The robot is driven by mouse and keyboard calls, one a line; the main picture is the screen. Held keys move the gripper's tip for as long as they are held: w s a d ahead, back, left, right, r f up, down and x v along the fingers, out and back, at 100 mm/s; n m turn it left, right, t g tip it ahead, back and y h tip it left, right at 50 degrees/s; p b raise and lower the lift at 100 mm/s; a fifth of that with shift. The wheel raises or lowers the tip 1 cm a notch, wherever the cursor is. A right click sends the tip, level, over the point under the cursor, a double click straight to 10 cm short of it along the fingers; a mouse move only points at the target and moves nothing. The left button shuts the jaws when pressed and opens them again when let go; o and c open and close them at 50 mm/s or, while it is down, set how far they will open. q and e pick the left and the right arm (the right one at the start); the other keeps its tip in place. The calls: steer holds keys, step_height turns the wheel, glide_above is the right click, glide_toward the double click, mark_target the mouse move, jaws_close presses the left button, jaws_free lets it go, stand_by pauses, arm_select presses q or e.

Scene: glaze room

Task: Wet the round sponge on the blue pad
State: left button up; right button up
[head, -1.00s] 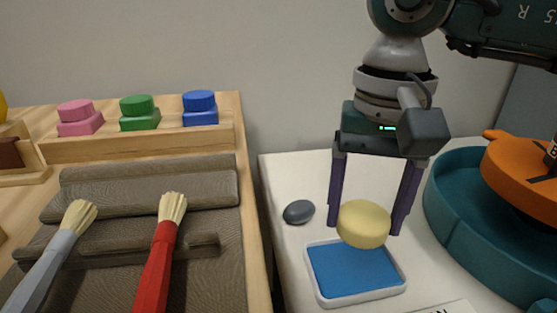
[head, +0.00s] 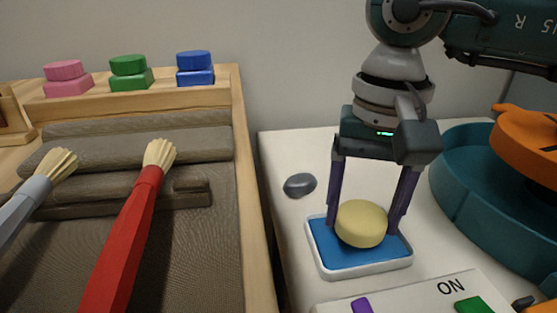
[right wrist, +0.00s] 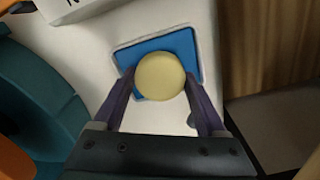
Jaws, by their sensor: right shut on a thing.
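The round sponge (head: 361,223) is pale yellow and sits between the purple fingers of my right gripper (head: 368,222), which is shut on it. In the head view the sponge is over the blue pad (head: 340,258), low against its surface; I cannot tell for certain whether they touch. The pad lies in a white-rimmed tray. In the right wrist view the sponge (right wrist: 160,75) covers the middle of the blue pad (right wrist: 184,45), and a finger stands on each side of it. My left gripper is not in view.
A grey stone (head: 300,185) lies left of the pad. A teal basin (head: 465,200) with an orange part (head: 527,135) stands to the right. A white panel (head: 400,298) marked "ON" is in front. A wooden tray (head: 252,200) with red (head: 125,235) and grey brushes (head: 30,200) is left.

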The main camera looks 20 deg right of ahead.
mark_target(364, 212)
steer(key=shift+f+b, duration=0.5)
stand_by(0.6)
steer(key=shift+f, duration=0.1)
stand_by(1.2)
step_height(364, 212, up, 3)
steer(key=shift+r+p, duration=0.1)
steer(key=shift+p, duration=0.8)
steer(key=shift+r+p, duration=1.35)
steer(key=shift+r, duration=0.6)
